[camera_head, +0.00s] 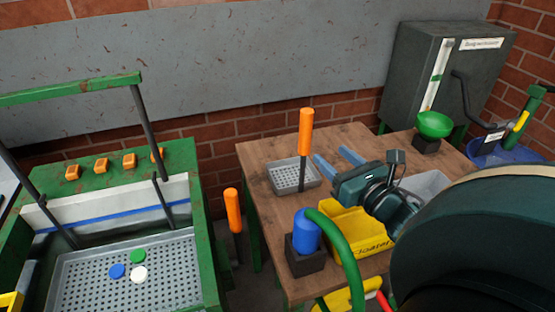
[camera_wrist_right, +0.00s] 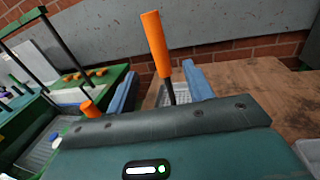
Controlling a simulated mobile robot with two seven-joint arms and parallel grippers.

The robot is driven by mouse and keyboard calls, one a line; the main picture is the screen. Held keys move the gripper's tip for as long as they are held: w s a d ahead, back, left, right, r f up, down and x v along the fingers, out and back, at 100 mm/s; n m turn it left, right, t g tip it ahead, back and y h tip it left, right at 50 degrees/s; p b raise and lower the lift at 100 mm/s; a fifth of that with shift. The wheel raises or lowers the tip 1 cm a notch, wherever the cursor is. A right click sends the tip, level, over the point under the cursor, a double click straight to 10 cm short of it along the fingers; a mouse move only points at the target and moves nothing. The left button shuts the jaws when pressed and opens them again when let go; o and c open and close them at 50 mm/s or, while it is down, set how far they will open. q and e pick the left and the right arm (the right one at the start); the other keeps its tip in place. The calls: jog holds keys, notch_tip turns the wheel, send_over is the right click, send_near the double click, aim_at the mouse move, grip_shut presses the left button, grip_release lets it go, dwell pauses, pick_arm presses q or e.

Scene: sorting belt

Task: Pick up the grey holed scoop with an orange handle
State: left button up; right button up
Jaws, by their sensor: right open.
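The grey holed scoop (camera_head: 284,178) rests on the wooden table near its back left. Its dark shaft stands upright and ends in an orange handle (camera_head: 306,132). My right gripper (camera_head: 338,160) is open and empty, just right of the shaft in the head view, with its blue fingers pointing toward the scoop. In the right wrist view the orange handle (camera_wrist_right: 155,45) and shaft show between the two spread fingers, apparently beyond them. The scoop's pan is mostly hidden there. My left gripper is not in view.
A yellow bin (camera_head: 350,225) and a blue object (camera_head: 306,232) in a black holder stand on the table (camera_head: 262,160). A second orange handle (camera_head: 232,210) rises beside the green machine, whose holed tray (camera_head: 180,275) holds coloured discs. A green bowl (camera_head: 434,124) stands at right.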

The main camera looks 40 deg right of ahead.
aim_at(309, 133)
jog(key=w, duration=0.5)
jog(key=w+p, duration=0.1)
jog(key=w, duration=0.1)
jog(key=shift+w+d+r, duration=0.25)
jog(key=shift+w+d, duration=0.15)
jog(key=w, duration=0.1)
jog(key=w+p, duration=0.1)
jog(key=w, duration=0.2)
jog(key=shift+w+d+r, duration=0.2)
jog(key=shift+w+r, duration=0.05)
jog(key=shift+w+f, duration=0.1)
jog(key=shift+w, duration=0.35)
jog(key=shift+c, duration=0.4)
jog(key=c, duration=0.9)
jog(key=shift+c, duration=0.4)
